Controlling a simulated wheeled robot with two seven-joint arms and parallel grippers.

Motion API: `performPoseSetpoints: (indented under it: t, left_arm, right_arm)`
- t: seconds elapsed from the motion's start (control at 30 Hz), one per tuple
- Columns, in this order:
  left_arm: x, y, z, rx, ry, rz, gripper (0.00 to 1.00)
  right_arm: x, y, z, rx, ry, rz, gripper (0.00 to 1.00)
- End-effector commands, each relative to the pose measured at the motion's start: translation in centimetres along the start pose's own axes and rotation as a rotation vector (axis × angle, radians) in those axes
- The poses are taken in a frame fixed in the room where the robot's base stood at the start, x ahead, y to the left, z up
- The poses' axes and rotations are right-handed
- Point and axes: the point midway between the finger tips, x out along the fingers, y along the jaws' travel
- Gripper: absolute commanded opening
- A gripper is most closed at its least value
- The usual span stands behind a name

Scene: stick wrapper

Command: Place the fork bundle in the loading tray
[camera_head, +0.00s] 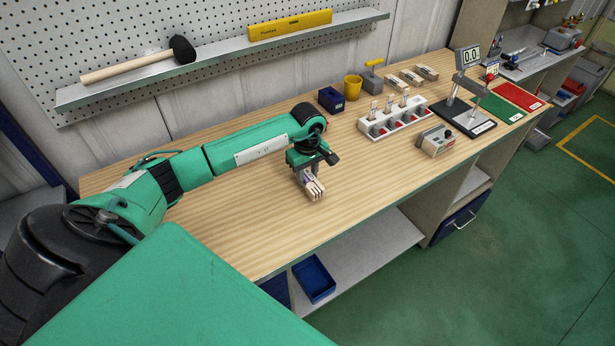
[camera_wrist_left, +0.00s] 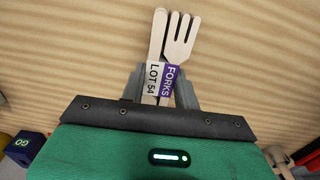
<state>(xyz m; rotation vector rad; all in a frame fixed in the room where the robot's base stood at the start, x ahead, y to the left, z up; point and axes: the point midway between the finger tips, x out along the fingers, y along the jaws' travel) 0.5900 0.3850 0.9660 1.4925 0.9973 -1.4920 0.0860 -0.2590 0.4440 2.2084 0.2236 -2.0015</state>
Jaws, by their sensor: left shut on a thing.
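The fork bundle (camera_head: 314,189) is pale wood with a purple and white band. In the left wrist view the bundle (camera_wrist_left: 179,42) shows fork tines and a label reading FORKS LOT 54. My left gripper (camera_head: 305,175) is shut on the bundle around its banded part, and its fingers (camera_wrist_left: 161,88) show on either side. The bundle is over the bare front middle of the wooden bench (camera_head: 235,215); whether it touches the top I cannot tell. I cannot tell for sure which thing is the loading tray. My right gripper is not in view.
A white rack (camera_head: 417,116) with red parts, a grey device (camera_head: 437,140), a dark blue box (camera_head: 331,100) and a yellow cup (camera_head: 353,87) stand right of the gripper. A scale (camera_head: 463,118) and green and red mats lie farther right. A blue bin (camera_head: 314,279) sits below the bench.

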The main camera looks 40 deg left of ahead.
Motion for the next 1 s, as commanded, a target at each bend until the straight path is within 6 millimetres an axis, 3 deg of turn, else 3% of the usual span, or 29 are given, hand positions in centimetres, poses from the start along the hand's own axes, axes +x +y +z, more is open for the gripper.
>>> performPoseSetpoints:
  t: [0.17,0.53,0.57,0.63,1.0]
  left_arm:
    - [2.2,0.0,0.0,-0.001,-0.001,-0.002,0.08]
    - [2.9,0.0,0.0,0.000,0.001,0.000,0.08]
    - [2.7,0.0,0.0,0.000,0.000,0.000,0.37]
    - [2.6,0.0,0.0,0.000,0.000,0.000,0.51]
    - [2.4,0.0,0.0,0.000,-0.001,0.000,0.53]
  right_arm:
    - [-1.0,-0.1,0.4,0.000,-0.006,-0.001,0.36]
    - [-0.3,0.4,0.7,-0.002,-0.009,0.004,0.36]
    - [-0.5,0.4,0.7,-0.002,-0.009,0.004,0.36]
    - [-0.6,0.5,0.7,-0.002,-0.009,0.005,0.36]
    - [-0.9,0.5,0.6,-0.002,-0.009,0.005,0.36]
